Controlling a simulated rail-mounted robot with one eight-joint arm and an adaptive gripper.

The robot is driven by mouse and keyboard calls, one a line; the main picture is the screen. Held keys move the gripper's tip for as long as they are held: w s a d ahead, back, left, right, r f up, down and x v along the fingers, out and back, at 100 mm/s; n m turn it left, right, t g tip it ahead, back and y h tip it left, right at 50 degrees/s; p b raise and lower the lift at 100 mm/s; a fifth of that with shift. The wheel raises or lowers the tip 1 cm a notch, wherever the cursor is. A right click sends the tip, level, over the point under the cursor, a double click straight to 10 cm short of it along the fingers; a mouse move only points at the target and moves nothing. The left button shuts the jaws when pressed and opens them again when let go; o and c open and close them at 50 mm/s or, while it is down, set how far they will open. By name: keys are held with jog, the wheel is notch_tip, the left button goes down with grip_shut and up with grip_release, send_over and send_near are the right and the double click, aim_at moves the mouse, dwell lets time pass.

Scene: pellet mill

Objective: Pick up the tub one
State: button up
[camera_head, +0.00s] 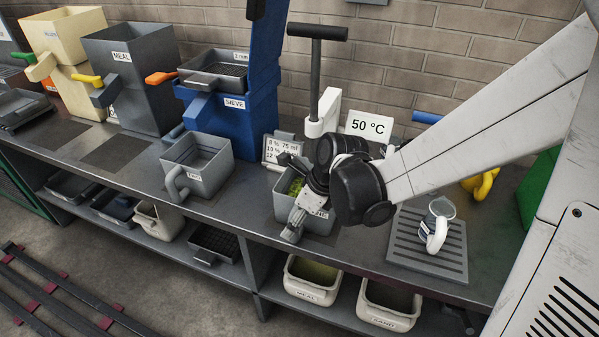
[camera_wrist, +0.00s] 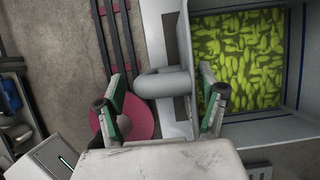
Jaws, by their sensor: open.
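Tub one (camera_head: 322,226) is a grey square tub on the bench, holding green pellets, with a label ending in "NE" partly covered by my gripper. Its grey handle (camera_head: 293,226) sticks out toward the front of the bench. In the wrist view tub one (camera_wrist: 292,55) fills the right side, and its rounded handle (camera_wrist: 158,83) points left. My gripper (camera_head: 302,200) is open at the tub's front. In the wrist view my gripper (camera_wrist: 160,76) has one finger on each side of the handle, with the right finger close to the tub wall. Contact cannot be told.
Another grey tub (camera_head: 208,178) stands to the left, by the blue sieve (camera_head: 240,120). A jug (camera_head: 437,222) stands on a slatted plate (camera_head: 403,255) to the right. A "50 °C" sign (camera_head: 369,126) is behind. Meal (camera_head: 311,279) and sand (camera_head: 388,306) bins sit below.

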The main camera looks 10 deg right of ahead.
aim_at(294, 209)
jog(key=shift+a+f, duration=0.1)
jog(key=shift+f, duration=0.1)
jog(key=shift+c, duration=0.4)
grip_shut()
jog(key=shift+r, duration=0.1)
jog(key=shift+r, duration=0.9)
jog(key=shift+r+p, duration=0.35)
jog(key=shift+r, duration=0.55)
jog(key=s+a, duration=0.4)
jog(key=s, duration=0.4)
jog(key=s+a, duration=0.4)
jog(key=s, duration=0.3)
jog(key=shift+s+a+f, duration=0.15)
jog(key=shift+s+a, duration=0.1)
jog(key=shift+s, duration=0.15)
